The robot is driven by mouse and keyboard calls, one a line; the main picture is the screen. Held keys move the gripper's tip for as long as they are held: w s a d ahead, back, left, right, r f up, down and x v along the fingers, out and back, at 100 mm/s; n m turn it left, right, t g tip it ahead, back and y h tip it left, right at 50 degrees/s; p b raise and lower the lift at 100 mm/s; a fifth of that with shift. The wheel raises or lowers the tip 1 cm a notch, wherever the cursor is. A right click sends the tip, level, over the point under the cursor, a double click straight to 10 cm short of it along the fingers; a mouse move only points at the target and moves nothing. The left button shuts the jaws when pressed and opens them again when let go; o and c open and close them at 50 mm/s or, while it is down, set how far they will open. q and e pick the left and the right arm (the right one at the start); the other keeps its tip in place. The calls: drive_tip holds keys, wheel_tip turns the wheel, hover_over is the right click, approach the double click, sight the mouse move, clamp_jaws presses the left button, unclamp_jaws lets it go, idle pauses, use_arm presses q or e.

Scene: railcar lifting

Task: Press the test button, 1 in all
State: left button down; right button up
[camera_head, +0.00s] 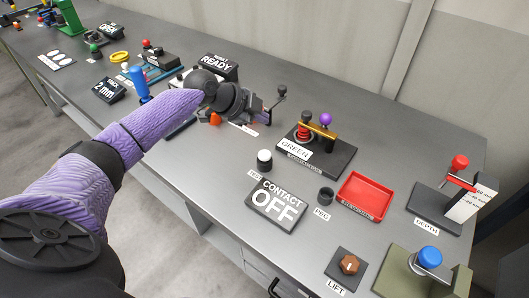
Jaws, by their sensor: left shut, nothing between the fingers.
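A black cylinder with a white round top (264,157) stands upright on the grey workbench. A small tag (254,174) lies beside it; its lettering is too small to read surely, and it may say TEST. A dark sign reading CONTACT OFF (276,205) lies just in front of it. My left arm comes in from the left, and my left gripper (266,117) is shut and empty. It is behind the white-topped cylinder in the picture and apart from it, and partly hides a device with a dark-knobbed lever. My right gripper is not in view.
A GREEN-labelled block (317,159) with red and purple knobs stands right of the gripper. A PEG holder (325,196), red tray (365,195), LIFT knob (349,265) and DEPTH stand (432,208) lie to the right. Bare bench (215,165) lies left of the cylinder.

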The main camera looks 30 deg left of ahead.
sight(267, 151)
use_arm(q)
drive_tip(key=shift+f+b, duration=3.4)
drive_tip(key=shift+f, duration=1)
drive_tip(key=shift+f+b, duration=0.35)
drive_tip(key=shift+f, duration=0.05)
drive_tip(key=shift+f+b, duration=0.5)
drive_tip(key=shift+f, duration=0.15)
drive_tip(key=shift+r, duration=0.1)
drive_tip(key=shift+r+p, duration=0.8)
drive_tip(key=shift+r, duration=0.2)
wheel_tip(267, 151, up, 5)
drive_tip(key=p, duration=0.4)
drive_tip(key=shift+r, duration=0.1)
